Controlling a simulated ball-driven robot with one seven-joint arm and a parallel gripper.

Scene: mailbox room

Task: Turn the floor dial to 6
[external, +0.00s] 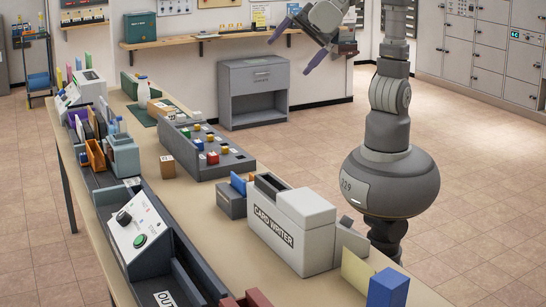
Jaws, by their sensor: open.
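A white sloped panel (138,222) on a dark base stands on the left part of the long table. It carries a black round dial (124,217), likely the floor dial, and a green button (140,240). The dial's marks and its setting are too small to read. My gripper (298,46) is at the top middle, with two purple fingers spread apart and nothing between them. It is high up, on the far side of the table and well away from the dial.
The table (207,213) is crowded: a card writer (292,228), a grey tray with coloured knobs (208,150), a small brown box (167,166) and an OUT tray (168,298). A grey cabinet (253,90) stands against the wall. Tiled floor (480,170) is clear at the right.

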